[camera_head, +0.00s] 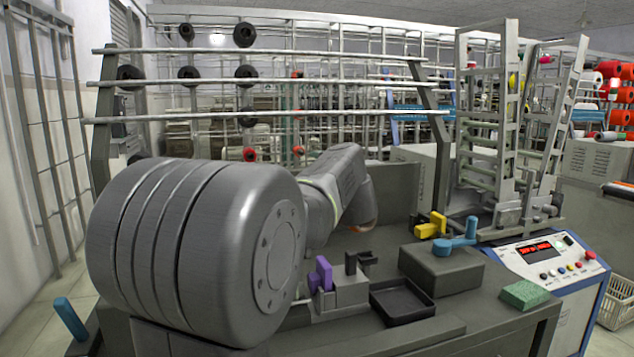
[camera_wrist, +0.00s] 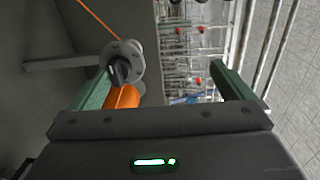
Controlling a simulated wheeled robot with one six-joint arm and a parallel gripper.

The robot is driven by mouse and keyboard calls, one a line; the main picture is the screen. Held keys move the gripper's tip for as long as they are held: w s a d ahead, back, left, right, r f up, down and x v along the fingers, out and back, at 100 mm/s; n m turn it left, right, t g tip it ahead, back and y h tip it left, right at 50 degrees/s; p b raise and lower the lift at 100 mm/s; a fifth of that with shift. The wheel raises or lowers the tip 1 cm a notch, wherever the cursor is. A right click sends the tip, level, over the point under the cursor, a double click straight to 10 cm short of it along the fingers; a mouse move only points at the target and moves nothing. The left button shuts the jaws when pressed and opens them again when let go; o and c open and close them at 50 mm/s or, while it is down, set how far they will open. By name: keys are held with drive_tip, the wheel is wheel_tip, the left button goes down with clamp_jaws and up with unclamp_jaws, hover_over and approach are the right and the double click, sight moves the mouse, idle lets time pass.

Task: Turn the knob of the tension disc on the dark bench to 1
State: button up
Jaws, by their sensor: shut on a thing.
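My gripper (camera_wrist: 160,68) shows two green fingers in the wrist view. A round grey disc with a dark knob (camera_wrist: 120,70), which looks like the tension disc, shows beside the left finger. An orange cylinder (camera_wrist: 125,97) lies just below the disc, and an orange thread runs to the upper left. The setting on the knob cannot be read. In the head view my arm hides the gripper and the tension disc over the dark bench (camera_head: 480,320).
A purple clip (camera_head: 320,274), a black tray (camera_head: 402,302), a dark box (camera_head: 442,268) with a blue lever (camera_head: 455,240), a yellow lever (camera_head: 430,226) and a green block (camera_head: 525,294) are on the bench. A control panel (camera_head: 545,255) stands at the right. Metal rails (camera_head: 270,116) span behind.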

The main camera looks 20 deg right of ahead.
drive_tip(key=shift+t, duration=0.4)
wheel_tip(320, 180, up, 5)
drive_tip(key=shift+r, duration=0.2)
drive_tip(key=shift+g, duration=0.3)
wheel_tip(320, 180, down, 4)
drive_tip(key=shift+s+a+f, duration=0.1)
drive_tip(key=shift+s, duration=0.45)
drive_tip(key=shift+s+a+b, duration=0.15)
drive_tip(key=shift+s+b, duration=0.35)
drive_tip(key=shift+s, duration=0.45)
drive_tip(key=c, duration=1.1)
drive_tip(key=shift+s+a+f+b, duration=0.1)
drive_tip(key=shift+s+b, duration=0.6)
drive_tip(key=shift+s, duration=1.55)
drive_tip(key=shift+s+a+f+b, duration=0.15)
drive_tip(key=shift+s+b, duration=0.6)
drive_tip(key=shift+s, duration=1.45)
drive_tip(key=shift+s+a+f+b, duration=0.1)
drive_tip(key=shift+s+b, duration=0.6)
drive_tip(key=shift+s, duration=1.55)
